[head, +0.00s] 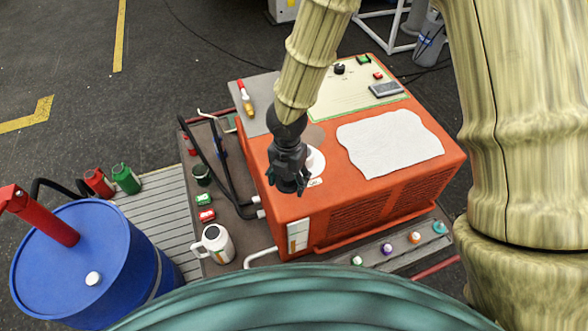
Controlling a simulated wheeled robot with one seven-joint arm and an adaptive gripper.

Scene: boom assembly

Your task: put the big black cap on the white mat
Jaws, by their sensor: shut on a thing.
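My gripper (290,184) is black and points down over the left part of the orange machine's top. It is shut on a dark thing at its fingertips, which looks like the big black cap; the dark fingers hide most of its outline. The white mat (390,143) is a wavy-edged white sheet lying flat on the orange top, to the right of my gripper and apart from it. Nothing lies on the mat. A smaller black knob-like piece (339,68) stands on the pale panel behind.
The orange machine (420,178) bears a white round thing (316,160) partly behind my gripper, and a grey device (386,89) at the back. A white jug (215,244), a dark pot (202,175) and a blue barrel (60,262) stand at left. Black pipes (215,160) rise beside the machine.

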